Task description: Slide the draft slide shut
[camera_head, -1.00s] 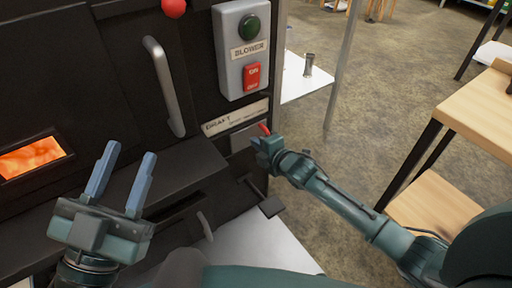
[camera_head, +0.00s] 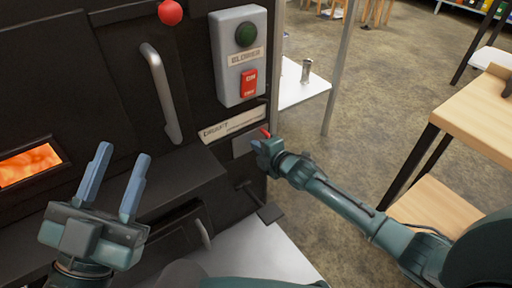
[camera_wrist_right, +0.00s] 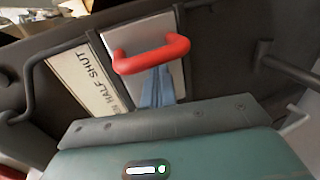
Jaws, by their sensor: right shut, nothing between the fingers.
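The draft slide is a light grey plate (camera_head: 242,145) with a red loop handle (camera_head: 266,132), below the DRAFT label on the dark stove front. In the right wrist view the red handle (camera_wrist_right: 150,54) stands across the grey plate (camera_wrist_right: 143,29). My right gripper (camera_head: 262,147) is at the handle. Its blue fingers (camera_wrist_right: 157,80) are shut and empty, with their tips close to the handle's bar, which partly hides them; I cannot tell whether they touch. My left gripper (camera_head: 118,180) is open and empty before the stove, away from the slide.
The DRAFT label (camera_head: 232,124) sits above the slide; its end reads HALF SHUT in the wrist view (camera_wrist_right: 84,80). A blower switch box (camera_head: 239,55), a door handle (camera_head: 160,95) and a lower lever (camera_head: 262,205) project from the stove. A wooden table (camera_head: 480,115) stands right.

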